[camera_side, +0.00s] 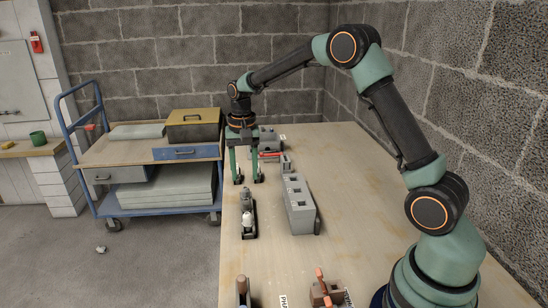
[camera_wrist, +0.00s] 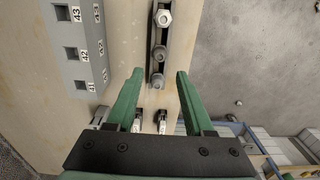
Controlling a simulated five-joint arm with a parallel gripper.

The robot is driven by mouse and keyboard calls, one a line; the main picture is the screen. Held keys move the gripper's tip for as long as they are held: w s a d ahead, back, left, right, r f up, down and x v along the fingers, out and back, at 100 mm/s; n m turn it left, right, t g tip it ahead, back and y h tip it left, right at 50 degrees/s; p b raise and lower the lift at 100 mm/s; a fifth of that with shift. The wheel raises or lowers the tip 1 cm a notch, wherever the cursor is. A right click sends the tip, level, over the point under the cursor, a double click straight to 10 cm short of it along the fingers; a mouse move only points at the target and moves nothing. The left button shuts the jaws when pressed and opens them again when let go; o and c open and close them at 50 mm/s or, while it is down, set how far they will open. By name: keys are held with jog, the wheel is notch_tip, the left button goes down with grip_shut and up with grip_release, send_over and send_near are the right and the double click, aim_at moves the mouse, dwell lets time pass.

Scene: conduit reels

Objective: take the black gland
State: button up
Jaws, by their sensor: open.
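A narrow black rack (camera_side: 250,234) near the table's left edge holds a short row of glands. In the wrist view the rack (camera_wrist: 166,36) bears a pale gland (camera_wrist: 164,18), a grey gland (camera_wrist: 159,53) and a darker grey gland (camera_wrist: 158,82). The darker one looks nearest to black, but I cannot tell its colour for sure. My gripper (camera_side: 248,181) points down, open and empty, at the far end of the rack. In the wrist view my gripper (camera_wrist: 160,74) has its fingers either side of the rack's near end, apart from the glands.
A grey block with square numbered holes (camera_side: 299,204) stands right of the rack; it also shows in the wrist view (camera_wrist: 78,45). Grey parts and a red item (camera_side: 270,154) lie behind my gripper. A blue trolley (camera_side: 150,160) stands left of the table. The table's right middle is clear.

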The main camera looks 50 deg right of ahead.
aim_at(246, 200)
jog(key=shift+f, duration=4.5)
grip_shut()
jog(key=shift+r, duration=1.1)
jog(key=shift+r, duration=0.95)
